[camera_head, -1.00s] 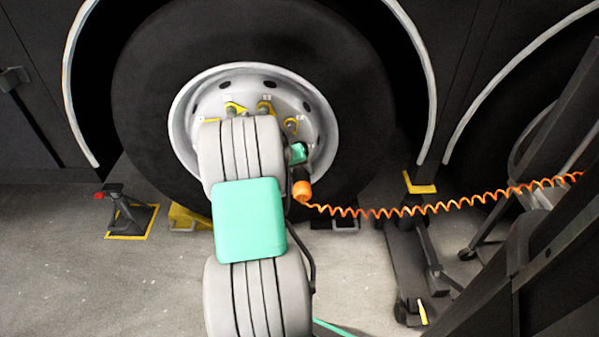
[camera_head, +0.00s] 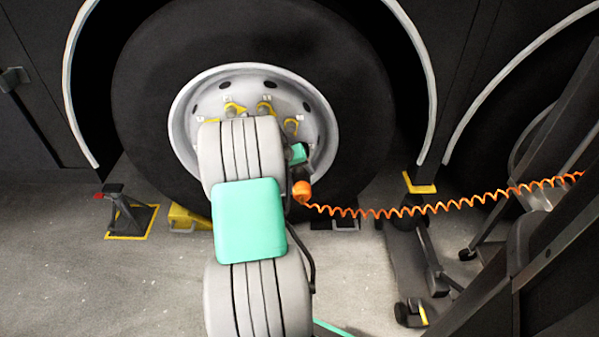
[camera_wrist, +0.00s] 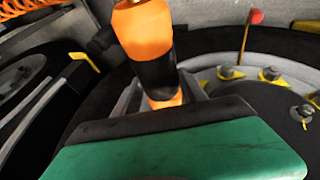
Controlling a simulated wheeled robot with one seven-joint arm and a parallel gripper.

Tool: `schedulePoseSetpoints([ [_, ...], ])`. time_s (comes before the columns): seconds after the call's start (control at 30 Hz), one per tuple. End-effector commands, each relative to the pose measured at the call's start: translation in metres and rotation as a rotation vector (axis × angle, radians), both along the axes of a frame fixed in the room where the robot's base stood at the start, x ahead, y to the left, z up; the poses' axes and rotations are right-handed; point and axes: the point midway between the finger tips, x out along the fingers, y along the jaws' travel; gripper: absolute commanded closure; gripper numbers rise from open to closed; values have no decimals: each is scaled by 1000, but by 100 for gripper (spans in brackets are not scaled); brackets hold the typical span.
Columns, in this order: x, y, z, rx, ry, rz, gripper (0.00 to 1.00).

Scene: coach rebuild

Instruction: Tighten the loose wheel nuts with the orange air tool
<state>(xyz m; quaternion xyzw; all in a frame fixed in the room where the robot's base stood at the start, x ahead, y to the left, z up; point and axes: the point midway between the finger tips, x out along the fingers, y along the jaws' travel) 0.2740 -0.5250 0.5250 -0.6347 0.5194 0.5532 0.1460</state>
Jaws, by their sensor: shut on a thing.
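The orange air tool (camera_wrist: 148,45), with a black middle section, is in my gripper (camera_wrist: 155,98), which is shut on it in the wrist view. In the head view the tool's orange end (camera_head: 302,191) shows at the right of my arm, low on the wheel (camera_head: 325,130). Nuts also show at the right of the wrist view (camera_wrist: 270,74). My arm hides the lower rim and the hub. The tool's working end is hidden, so contact with a nut cannot be told.
A coiled orange hose (camera_head: 420,210) runs from the tool to the right. A dark jack (camera_head: 415,265) lies on the floor at the right and a jack stand (camera_head: 128,212) at the left. A yellow chock (camera_head: 188,219) sits by the tyre. Floor at front left is clear.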

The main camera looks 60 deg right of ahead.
Motion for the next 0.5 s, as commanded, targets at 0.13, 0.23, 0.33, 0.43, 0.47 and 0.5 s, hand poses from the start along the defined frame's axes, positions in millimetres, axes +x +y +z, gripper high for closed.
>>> schedulePoseSetpoints([
  [0.13,-3,5,5,-6,-3,-1,100],
  [0.23,-6,11,6,-7,-3,1,100],
  [0.33,-9,17,5,-7,-4,0,100],
  [0.43,-12,24,5,-5,-3,-1,100],
  [0.47,-13,25,5,-5,-3,-1,100],
  [0.5,-14,28,5,-5,-2,0,100],
])
